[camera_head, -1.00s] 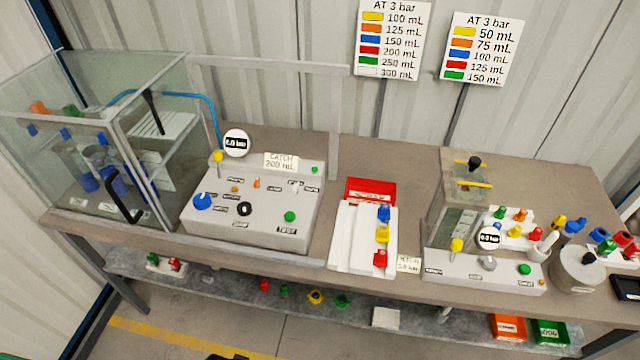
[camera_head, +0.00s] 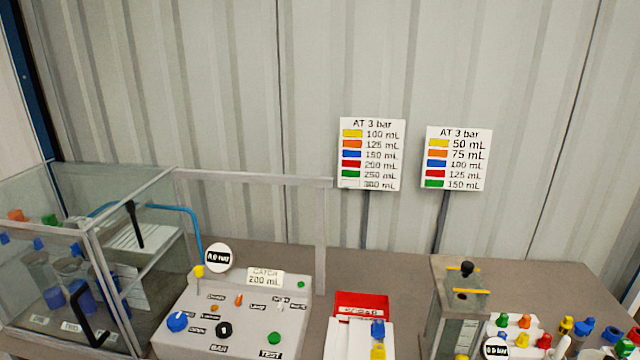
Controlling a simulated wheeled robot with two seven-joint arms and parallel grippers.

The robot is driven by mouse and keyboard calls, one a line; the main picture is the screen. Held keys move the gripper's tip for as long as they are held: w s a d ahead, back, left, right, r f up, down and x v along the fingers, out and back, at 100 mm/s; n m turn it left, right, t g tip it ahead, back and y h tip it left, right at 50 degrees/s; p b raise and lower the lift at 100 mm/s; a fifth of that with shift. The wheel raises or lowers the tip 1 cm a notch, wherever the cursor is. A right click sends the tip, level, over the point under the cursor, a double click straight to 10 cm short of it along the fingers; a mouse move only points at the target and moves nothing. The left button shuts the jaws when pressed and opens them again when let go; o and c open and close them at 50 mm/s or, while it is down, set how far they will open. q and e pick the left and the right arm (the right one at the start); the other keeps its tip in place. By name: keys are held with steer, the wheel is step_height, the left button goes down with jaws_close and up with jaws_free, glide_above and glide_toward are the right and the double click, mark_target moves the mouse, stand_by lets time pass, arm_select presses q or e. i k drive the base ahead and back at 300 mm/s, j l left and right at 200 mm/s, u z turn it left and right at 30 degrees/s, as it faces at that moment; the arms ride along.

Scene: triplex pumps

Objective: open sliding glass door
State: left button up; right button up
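The glass case (camera_head: 150,185) stands at the left end of the bench. Its sliding glass door (camera_head: 115,290) has a black handle (camera_head: 92,322) near the front, low in the picture. Behind the glass are several containers with blue, green and orange parts. An empty grey frame (camera_head: 322,235) extends from the case to the right, around the back of the control panel. The door pane appears to cover the left part, while the frame on the right is open. Neither of my grippers is in view.
The grey control panel (camera_head: 180,345) with knobs and a round gauge (camera_head: 218,257) sits right of the case. Farther right are a red box (camera_head: 361,303), a grey column unit (camera_head: 445,315) and several coloured fittings. Two signs (camera_head: 371,154) stand behind. Bare bench top (camera_head: 395,270) shows between them.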

mark_target(74, 303)
steer(key=u, duration=1.65)
